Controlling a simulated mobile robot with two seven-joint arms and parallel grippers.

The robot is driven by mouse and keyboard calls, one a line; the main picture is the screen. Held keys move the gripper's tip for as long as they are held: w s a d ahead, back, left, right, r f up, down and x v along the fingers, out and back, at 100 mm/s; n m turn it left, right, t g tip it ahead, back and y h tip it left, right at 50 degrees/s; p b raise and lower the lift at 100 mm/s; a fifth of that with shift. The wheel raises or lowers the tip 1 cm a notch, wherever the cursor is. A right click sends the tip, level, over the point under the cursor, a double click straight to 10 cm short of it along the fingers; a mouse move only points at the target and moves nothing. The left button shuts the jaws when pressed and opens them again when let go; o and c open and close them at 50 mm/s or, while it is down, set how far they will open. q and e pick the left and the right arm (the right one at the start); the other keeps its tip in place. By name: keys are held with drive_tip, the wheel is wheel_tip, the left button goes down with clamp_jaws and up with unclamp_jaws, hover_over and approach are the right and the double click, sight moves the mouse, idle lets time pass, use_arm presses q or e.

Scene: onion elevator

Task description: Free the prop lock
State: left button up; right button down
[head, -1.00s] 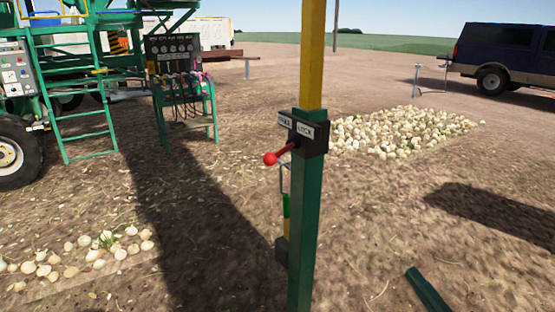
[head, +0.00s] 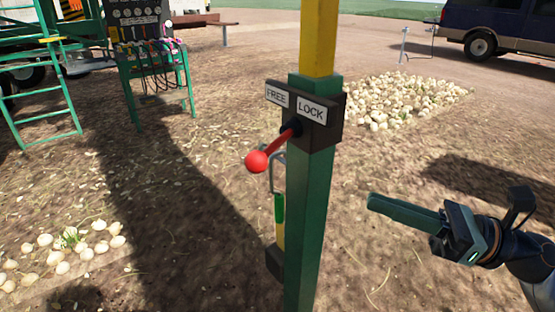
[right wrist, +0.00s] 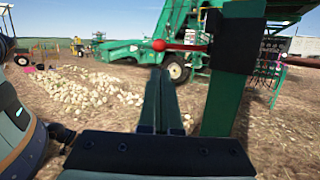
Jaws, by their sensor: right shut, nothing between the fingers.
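The prop lock is a dark block (head: 325,122) on a green post (head: 308,220) with a yellow upper part (head: 319,38). Its plates read FREE on the left and LOCK on the right. A red lever with a ball knob (head: 257,161) points out to the lower left from the block. My right gripper (head: 372,203) is shut and empty, right of the post and apart from it in the head view. In the right wrist view, its fingers (right wrist: 163,75) point forward beside the post (right wrist: 228,100), and the red knob (right wrist: 159,45) shows just above the fingertips. My left gripper is not in view.
A hook-like handle and green-yellow rod (head: 279,205) hang at the post's left side. Onion piles lie behind right (head: 400,100) and at left (head: 60,252). A green machine with a ladder (head: 40,90) and a gauge stand (head: 150,60) are farther back. Bare ground lies between.

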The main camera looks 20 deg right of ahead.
sight(276, 144)
use_arm(q)
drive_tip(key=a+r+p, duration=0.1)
drive_tip(key=p, duration=0.2)
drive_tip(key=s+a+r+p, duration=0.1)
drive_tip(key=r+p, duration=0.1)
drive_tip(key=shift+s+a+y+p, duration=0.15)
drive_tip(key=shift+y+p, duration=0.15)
drive_tip(key=shift+p, duration=0.1)
use_arm(e)
drive_tip(key=x, duration=1.4)
drive_tip(key=shift+n, duration=0.3)
drive_tip(key=shift+w+a+f, duration=0.1)
drive_tip(key=shift+w+f, duration=0.05)
